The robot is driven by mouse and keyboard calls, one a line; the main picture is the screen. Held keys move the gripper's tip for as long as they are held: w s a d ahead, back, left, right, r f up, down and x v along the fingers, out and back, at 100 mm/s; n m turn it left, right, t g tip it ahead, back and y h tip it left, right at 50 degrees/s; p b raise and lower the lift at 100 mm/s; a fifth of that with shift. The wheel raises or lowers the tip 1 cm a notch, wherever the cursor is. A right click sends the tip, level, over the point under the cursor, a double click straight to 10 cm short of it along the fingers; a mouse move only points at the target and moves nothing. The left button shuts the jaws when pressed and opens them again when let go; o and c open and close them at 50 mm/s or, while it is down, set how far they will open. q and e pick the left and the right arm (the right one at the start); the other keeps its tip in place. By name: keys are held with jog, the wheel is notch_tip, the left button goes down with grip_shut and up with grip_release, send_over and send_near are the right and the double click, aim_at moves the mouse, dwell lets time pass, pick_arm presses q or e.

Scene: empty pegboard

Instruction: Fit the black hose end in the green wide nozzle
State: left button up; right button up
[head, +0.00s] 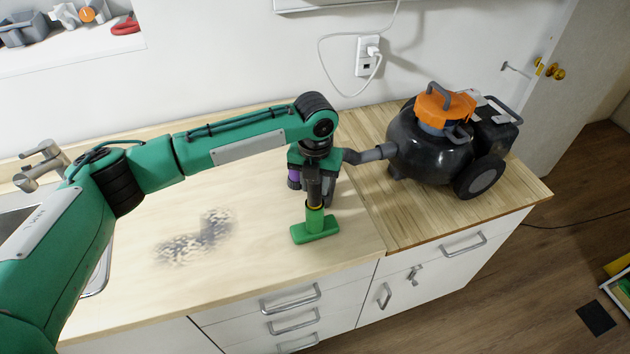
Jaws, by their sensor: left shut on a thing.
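The green wide nozzle (315,232) stands on the wooden counter near its front edge, its flat foot down and its neck up. My left gripper (316,182) is directly above it, pointing down and shut on the black hose end (314,190). The hose end is upright and in line with the neck, with a thin yellow band where they meet. Its tip appears to be at or in the neck; how deep it sits I cannot tell. The fingers partly hide the hose end. My right gripper is out of view.
A black vacuum with an orange top (445,105) stands on the counter at right, its hose (372,154) running to my gripper. A purple thing (294,179) shows just left of the gripper. A dark smudge (195,240) marks the clear counter at left. A tap (42,165) stands at far left.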

pick_arm(q)
jog(key=shift+f+b, duration=0.3)
jog(key=shift+f, duration=0.5)
jog(key=o, duration=1.1)
jog(key=shift+c, duration=0.2)
jog(key=shift+r, duration=0.3)
notch_tip(320, 180, up, 12)
jog(key=b, duration=0.4)
jog(key=shift+r, duration=0.2)
jog(key=shift+r+b, duration=0.3)
jog(key=shift+r, duration=0.1)
